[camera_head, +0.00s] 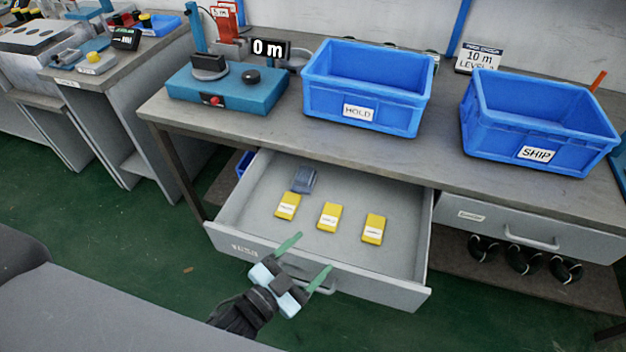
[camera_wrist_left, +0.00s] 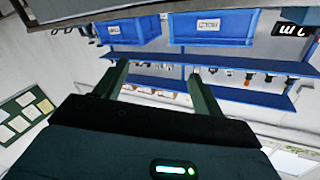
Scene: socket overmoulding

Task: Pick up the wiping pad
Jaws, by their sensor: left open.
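The open drawer (camera_head: 250,222) under the bench holds a small blue-grey pad (camera_head: 304,179) at its back left, which looks like the wiping pad. Three yellow blocks with white labels, the left one (camera_head: 288,206), the middle one (camera_head: 329,216) and the right one (camera_head: 374,228), lie in front of it and to its right. My left gripper (camera_head: 313,254) is open and empty near the drawer's front panel, apart from the pad. Its fingers also show spread in the left wrist view (camera_wrist_left: 158,72), with nothing between them. The pad is not in that view. My right gripper is not in view.
On the bench (camera_head: 180,113) stand a blue test device (camera_head: 225,95), the HOLD bin (camera_head: 367,92) and the SHIP bin (camera_head: 538,125). A closed drawer (camera_head: 490,225) is at the right. The right side of the open drawer is bare. A blue rack (camera_wrist_left: 235,95) shows in the left wrist view.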

